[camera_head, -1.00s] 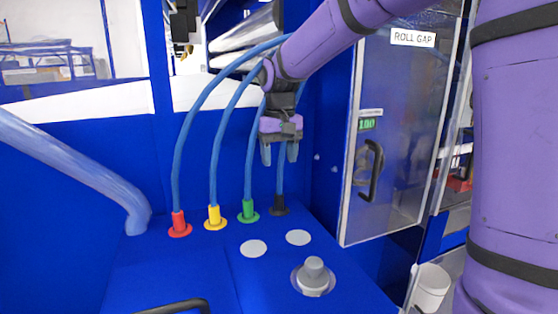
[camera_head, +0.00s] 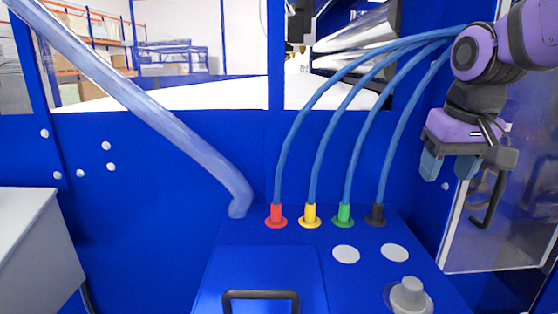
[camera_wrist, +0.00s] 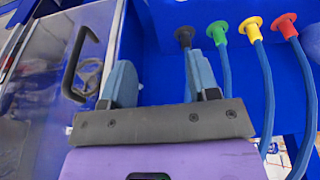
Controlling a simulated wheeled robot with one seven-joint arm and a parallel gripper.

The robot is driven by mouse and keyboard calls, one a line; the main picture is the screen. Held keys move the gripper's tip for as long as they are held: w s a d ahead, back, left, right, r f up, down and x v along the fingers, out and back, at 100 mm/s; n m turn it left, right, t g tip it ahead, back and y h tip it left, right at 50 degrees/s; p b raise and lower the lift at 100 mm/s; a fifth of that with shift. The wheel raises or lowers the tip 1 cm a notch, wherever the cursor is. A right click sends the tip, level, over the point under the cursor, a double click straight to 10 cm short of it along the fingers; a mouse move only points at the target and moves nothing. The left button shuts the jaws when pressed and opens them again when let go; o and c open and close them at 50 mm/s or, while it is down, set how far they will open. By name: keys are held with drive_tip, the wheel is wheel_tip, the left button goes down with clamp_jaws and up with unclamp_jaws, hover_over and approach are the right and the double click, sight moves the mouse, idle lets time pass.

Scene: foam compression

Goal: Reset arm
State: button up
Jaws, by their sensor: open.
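My gripper (camera_head: 449,168) is at the right of the head view, in the air above the blue cabinet top and in front of the clear door. Its two blue-grey fingers point down, apart, with nothing between them. In the wrist view my gripper (camera_wrist: 160,85) also shows open and empty. My purple arm enters from the upper right, bent at the wrist. The door's black handle (camera_head: 489,200) is partly hidden behind the gripper in the head view. The handle shows whole in the wrist view (camera_wrist: 75,65), left of the fingers.
Blue hoses run up from red (camera_head: 276,216), yellow (camera_head: 310,216), green (camera_head: 343,216) and black (camera_head: 376,216) fittings. A grey knob (camera_head: 409,294) stands at the front right. A thick hose (camera_head: 150,110) slopes across the left. A black bar handle (camera_head: 261,296) is at the front.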

drive_tip(key=s+d+f+t, duration=0.1)
drive_tip(key=s, duration=0.5)
drive_tip(key=s+d+f+t, duration=0.1)
drive_tip(key=s, duration=0.6)
drive_tip(key=shift+d+f+t, duration=0.25)
drive_tip(key=shift+d+t, duration=0.05)
drive_tip(key=shift+d, duration=0.1)
idle(1.1)
